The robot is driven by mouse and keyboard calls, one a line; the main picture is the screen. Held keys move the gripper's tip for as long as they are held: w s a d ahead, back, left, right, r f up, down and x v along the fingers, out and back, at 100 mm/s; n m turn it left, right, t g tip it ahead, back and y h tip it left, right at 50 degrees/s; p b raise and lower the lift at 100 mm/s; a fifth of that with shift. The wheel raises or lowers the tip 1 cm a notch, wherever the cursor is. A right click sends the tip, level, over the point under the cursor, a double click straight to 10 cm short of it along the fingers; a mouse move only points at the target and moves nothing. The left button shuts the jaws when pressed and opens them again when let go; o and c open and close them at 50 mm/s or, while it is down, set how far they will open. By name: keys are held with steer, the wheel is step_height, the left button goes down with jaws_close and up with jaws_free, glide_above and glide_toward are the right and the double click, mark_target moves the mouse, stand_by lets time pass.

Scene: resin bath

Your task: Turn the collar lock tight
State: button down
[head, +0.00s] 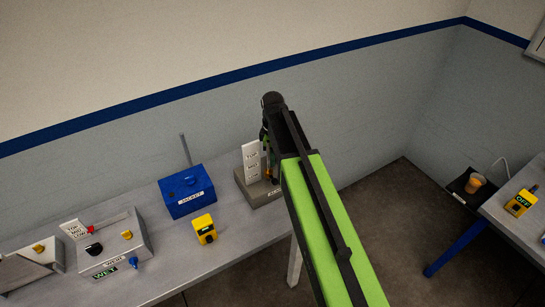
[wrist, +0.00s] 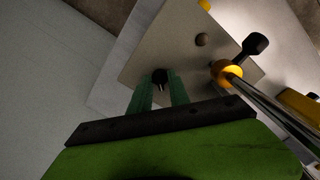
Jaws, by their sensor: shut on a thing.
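In the wrist view, the two green fingers of my gripper (wrist: 160,92) are closed on a small dark knob (wrist: 160,75) at a beige plate (wrist: 150,45). To the right, a yellow-orange collar (wrist: 227,72) sits around a shiny metal rod (wrist: 265,104), with a black-ended lever (wrist: 255,44) sticking out beside it. I cannot tell for sure which of these is the collar lock.
In the head view, a blue box (head: 187,195), a yellow block (head: 204,228) and a grey control box marked WET (head: 112,247) stand left on the bench (head: 180,258). At right, an orange cup (head: 475,182) stands on a black shelf. Open floor (head: 385,220) lies between.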

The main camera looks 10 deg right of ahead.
steer(key=m, duration=0.5)
steer(key=shift+m, duration=2.4)
steer(key=c, duration=1.6)
jaws_free()
steer(key=shift+o, duration=0.2)
steer(key=shift+r, duration=0.1)
step_height(320, 180, up, 17)
steer(key=p, duration=1.7)
steer(key=shift+r, duration=0.15)
